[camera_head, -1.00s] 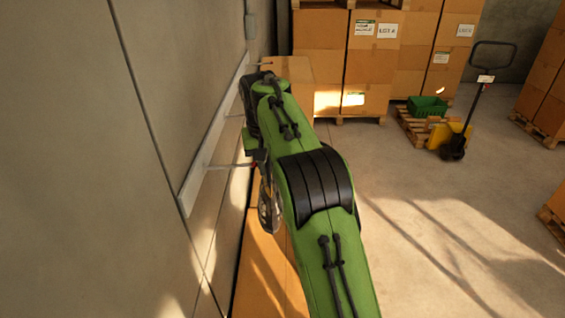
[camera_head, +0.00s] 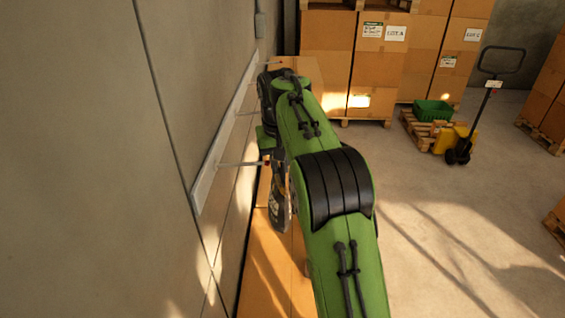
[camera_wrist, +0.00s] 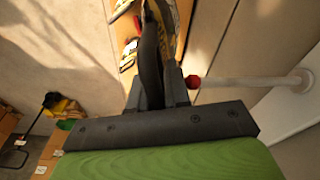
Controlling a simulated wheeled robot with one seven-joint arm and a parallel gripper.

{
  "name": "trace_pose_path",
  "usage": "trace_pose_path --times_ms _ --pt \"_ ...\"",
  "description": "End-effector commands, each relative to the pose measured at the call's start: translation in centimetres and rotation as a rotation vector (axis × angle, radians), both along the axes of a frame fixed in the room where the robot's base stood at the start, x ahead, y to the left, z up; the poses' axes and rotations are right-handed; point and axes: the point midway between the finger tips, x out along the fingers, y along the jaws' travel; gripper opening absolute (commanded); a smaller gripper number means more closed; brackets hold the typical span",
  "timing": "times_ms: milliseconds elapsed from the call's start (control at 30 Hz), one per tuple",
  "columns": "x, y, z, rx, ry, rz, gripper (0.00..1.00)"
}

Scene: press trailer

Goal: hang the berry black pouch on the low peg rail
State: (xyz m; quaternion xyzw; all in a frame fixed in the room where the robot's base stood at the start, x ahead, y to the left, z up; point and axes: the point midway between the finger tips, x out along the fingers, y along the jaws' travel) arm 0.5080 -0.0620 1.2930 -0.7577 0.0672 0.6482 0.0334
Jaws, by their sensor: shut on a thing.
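The black pouch with yellow patterning (camera_head: 278,202) hangs below my gripper in the head view. Its body also shows at the top of the wrist view (camera_wrist: 172,12). My gripper (camera_wrist: 160,88) is shut on the pouch's dark strap. In the head view my arm hides most of it. The low peg rail (camera_head: 212,165) is a white strip along the left wall with pegs standing out from it. One peg with a red tip (camera_wrist: 245,82) points at my gripper's right side in the wrist view, with its tip close beside the fingers. I cannot tell whether it touches the strap.
An orange-brown surface (camera_head: 262,265) lies below the arm along the wall. Stacked cartons (camera_head: 330,60) stand at the back. A pallet jack (camera_head: 463,150) and a green crate (camera_head: 432,110) stand at the right.

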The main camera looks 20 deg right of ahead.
Motion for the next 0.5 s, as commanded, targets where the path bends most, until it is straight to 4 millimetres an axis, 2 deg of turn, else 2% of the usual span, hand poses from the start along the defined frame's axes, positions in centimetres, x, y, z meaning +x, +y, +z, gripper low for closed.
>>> trace_pose_path --times_ms 33,500 --pt "-0.09 0.94 -0.40 0.008 0.012 0.030 0.00" --pt "-0.36 0.58 -0.31 0.007 0.015 0.033 0.00"
